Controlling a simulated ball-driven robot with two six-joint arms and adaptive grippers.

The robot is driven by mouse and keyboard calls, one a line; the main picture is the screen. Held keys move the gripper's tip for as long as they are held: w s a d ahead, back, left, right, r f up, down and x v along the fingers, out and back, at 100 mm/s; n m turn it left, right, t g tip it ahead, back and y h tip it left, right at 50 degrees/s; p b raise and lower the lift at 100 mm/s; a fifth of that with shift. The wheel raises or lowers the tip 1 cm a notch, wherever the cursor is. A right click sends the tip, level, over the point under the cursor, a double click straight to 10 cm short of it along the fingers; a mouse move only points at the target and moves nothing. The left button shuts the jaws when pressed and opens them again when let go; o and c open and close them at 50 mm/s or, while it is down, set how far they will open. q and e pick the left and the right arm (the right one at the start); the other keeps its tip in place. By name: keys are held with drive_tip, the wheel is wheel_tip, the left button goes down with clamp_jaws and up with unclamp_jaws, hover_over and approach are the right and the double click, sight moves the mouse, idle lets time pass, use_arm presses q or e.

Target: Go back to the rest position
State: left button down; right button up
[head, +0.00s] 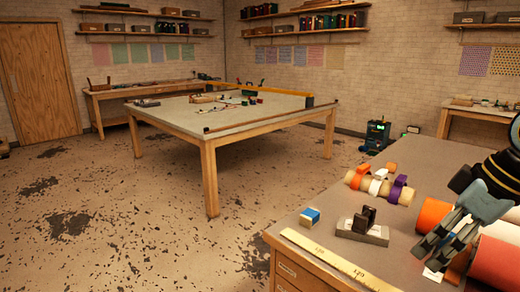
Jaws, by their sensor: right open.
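My right gripper (434,256) comes in from the right edge, pointing down and left over the near workbench. It is open, with its fingertips in front of the large foil rolls. An orange roll (432,214) shows behind the fingers, and a pinkish-red roll (497,264) lies to their right, cut off by the frame. The gripper hides parts of the rolls, and I cannot tell whether it touches them. My left gripper is not in view.
The near workbench (420,155) carries a rod with orange, white and purple bands (377,185), a grey block with black uprights (362,228), a small blue-and-white block (310,217) and a yellow ruler (325,257). A large table (200,118) stands further back. Floor between is clear.

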drive_tip(key=s+a+f+m+h, duration=0.2)
drive_tip(key=s+a+f+m, duration=0.15)
drive_tip(key=s, duration=0.65)
drive_tip(key=s+a+f+m+h, duration=0.1)
drive_tip(key=s+a+f+m, duration=0.3)
drive_tip(key=s, duration=0.6)
drive_tip(key=s+d+f+b, duration=0.1)
drive_tip(key=d+f+b, duration=0.15)
drive_tip(key=f, duration=0.95)
drive_tip(key=s+d+f+g+b, duration=0.1)
drive_tip(key=f+b, duration=0.2)
drive_tip(key=f, duration=0.8)
drive_tip(key=s+d+f+b, duration=0.1)
drive_tip(key=d+f+b, duration=0.1)
drive_tip(key=f, duration=1)
use_arm(q)
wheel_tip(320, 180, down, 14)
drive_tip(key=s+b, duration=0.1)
drive_tip(key=b, duration=0.5)
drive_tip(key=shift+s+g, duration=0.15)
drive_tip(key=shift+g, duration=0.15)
use_arm(e)
drive_tip(key=s+f+g, duration=0.1)
drive_tip(key=s+f, duration=1.6)
drive_tip(key=f, duration=0.5)
drive_tip(key=shift+s+d+g, duration=0.3)
drive_tip(key=shift+s, duration=0.05)
drive_tip(key=shift+f, duration=0.1)
